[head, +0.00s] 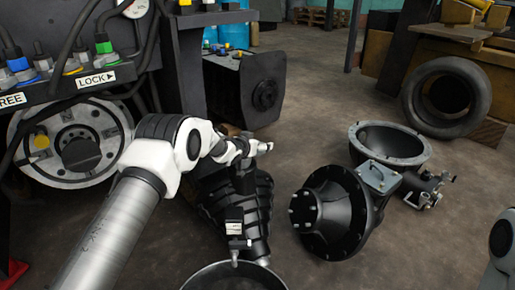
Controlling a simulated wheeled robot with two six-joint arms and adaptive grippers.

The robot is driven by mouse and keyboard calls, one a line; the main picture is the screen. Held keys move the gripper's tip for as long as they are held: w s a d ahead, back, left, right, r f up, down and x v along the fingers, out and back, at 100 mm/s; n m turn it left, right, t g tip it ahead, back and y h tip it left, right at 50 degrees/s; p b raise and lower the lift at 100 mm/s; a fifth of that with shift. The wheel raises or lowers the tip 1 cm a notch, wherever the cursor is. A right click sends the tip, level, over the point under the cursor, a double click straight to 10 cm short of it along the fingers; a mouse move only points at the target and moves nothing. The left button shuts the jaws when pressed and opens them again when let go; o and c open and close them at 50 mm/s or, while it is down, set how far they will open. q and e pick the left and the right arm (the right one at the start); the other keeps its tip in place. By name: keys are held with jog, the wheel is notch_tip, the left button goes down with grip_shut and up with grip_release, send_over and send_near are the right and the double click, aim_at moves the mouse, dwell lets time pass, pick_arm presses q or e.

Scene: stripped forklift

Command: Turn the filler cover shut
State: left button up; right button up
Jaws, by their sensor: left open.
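My left gripper (256,149) reaches in from the lower left. It is open and appears empty above a ribbed black part (262,192). A dark box-shaped tank (228,88) stands behind it, with a round black cover (265,95) on its side face. This may be the filler cover, but I cannot tell for certain or see whether it is turned shut. The gripper appears below and in front of this cover in the picture, apart from it. My right gripper is out of view.
A panel with LOCK (97,79) and FREE labels, hoses and coloured fittings fills the upper left, above a round hub (82,153).

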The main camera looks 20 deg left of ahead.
pick_arm(q)
jog(key=shift+w, duration=0.1)
jog(key=shift+c, duration=0.3)
grip_shut()
jog(key=shift+p, duration=0.35)
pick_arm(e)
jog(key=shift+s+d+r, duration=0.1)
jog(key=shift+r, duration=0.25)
